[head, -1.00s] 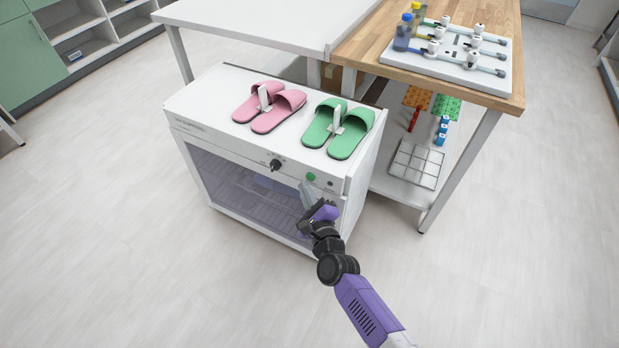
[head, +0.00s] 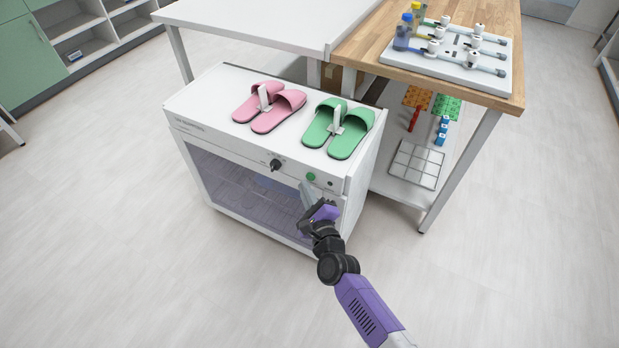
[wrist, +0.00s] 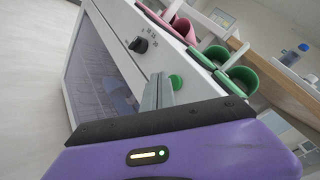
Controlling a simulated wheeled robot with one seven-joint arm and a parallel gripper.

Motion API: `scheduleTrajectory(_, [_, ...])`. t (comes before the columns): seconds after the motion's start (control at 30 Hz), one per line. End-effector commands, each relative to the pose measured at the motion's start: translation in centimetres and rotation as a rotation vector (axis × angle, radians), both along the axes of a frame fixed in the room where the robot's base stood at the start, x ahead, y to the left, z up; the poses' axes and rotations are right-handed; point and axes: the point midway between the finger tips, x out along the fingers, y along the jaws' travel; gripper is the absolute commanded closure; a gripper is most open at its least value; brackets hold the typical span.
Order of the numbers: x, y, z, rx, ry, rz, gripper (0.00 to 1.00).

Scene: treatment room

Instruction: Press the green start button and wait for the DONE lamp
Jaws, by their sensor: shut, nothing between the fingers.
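The green start button (head: 310,176) is on the upper front panel of a white cabinet (head: 240,147), right of a black knob (head: 276,165). A small dark round spot (head: 331,184) sits right of the button; it looks unlit, and I cannot read whether it is the DONE lamp. My gripper (head: 305,188) is shut and empty, its fingertips just below and in front of the button. In the wrist view the fingers (wrist: 158,92) point toward the panel beside the green button (wrist: 176,82); I cannot tell whether they touch it.
Pink slippers (head: 270,107) and green slippers (head: 338,128) stand on the cabinet top. The cabinet has a tinted window (head: 240,186) in front. A wooden-topped table (head: 440,75) with a white rack (head: 465,60) stands behind right. The floor around is clear.

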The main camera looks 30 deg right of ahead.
Motion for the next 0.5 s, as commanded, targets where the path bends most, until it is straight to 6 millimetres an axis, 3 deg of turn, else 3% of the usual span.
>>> scheduleTrajectory(0.5, [0.47, -0.63, 0.05, 0.0, 0.0, 0.0, 1.0])
